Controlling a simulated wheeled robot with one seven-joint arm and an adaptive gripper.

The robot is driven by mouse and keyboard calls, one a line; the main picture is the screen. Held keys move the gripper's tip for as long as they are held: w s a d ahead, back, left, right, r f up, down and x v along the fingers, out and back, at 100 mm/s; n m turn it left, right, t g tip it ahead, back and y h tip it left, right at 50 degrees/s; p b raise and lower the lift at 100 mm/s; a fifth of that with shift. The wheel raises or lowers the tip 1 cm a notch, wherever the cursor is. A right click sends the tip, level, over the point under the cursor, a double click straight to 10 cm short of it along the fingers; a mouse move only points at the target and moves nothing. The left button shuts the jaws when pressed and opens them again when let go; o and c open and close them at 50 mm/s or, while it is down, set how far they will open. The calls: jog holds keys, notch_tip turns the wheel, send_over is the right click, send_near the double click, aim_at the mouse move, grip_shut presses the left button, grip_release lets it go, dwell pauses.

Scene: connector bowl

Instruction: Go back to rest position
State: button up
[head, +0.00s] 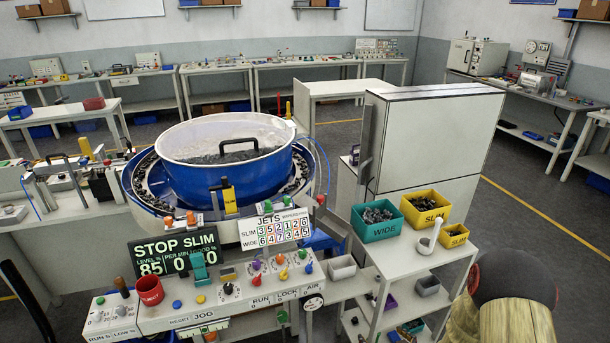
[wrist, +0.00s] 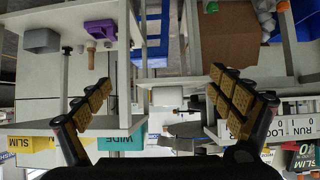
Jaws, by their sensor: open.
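My gripper (wrist: 160,92) shows in the wrist view with its two padded fingers spread wide apart, open and empty. In the head view part of my arm (head: 515,300) shows at the lower right, to the right of the bin stand; the gripper's fingers cannot be made out there.
A blue feeder bowl (head: 228,180) stands behind the control panel (head: 215,308). A green WIDE bin (head: 377,232) and a yellow SLIM bin (head: 425,221) sit on the white stand near my arm. A tall white cabinet (head: 430,140) rises behind them. Open floor (head: 545,235) lies right.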

jog(key=s+d+f+m+g+h, duration=0.1)
jog(key=s+d+f+g+h, duration=0.1)
jog(key=s+d+f+g, duration=0.3)
jog(key=s+d+r+m+g+h, duration=0.2)
jog(key=s+r+g, duration=0.2)
jog(key=s+r, duration=0.55)
jog(key=s+a+r+t, duration=0.1)
jog(key=s+a+r, duration=0.3)
jog(key=r, duration=0.7)
jog(key=s+a+r+t, duration=0.1)
jog(key=s+a+r, duration=0.3)
jog(key=r, duration=0.7)
jog(key=s+a+r+t, duration=0.1)
jog(key=s+a+r, duration=0.3)
jog(key=r, duration=0.8)
jog(key=shift+s+t+y, duration=0.15)
jog(key=shift+t+y, duration=0.15)
jog(key=shift+y, duration=0.1)
jog(key=shift+a, duration=0.1)
jog(key=shift+c, duration=0.6)
